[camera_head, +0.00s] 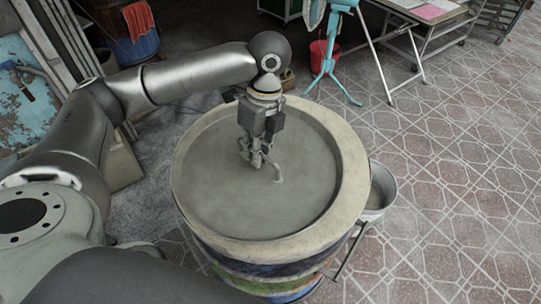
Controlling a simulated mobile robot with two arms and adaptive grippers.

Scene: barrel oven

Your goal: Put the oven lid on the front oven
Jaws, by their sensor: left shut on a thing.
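The front oven (350,165) is a barrel with a wide pale rim, and coloured bands show on its side below. The oven lid (235,205) is a round grey disc lying within the rim, looking level. A small curved handle (277,172) rises from the lid near its middle. My left gripper (260,163) points down over the lid and is shut on the lid's handle. The arm hides part of the far rim. I cannot tell whether the lid's underside is fully seated. My right gripper is not in view.
A metal bucket (380,190) hangs at the oven's right side by a bracket. A turquoise stand (330,65), a red bucket (318,55) and a table (425,12) stand behind. Another barrel (140,45) with a red cloth is at back left. Tiled floor at right is clear.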

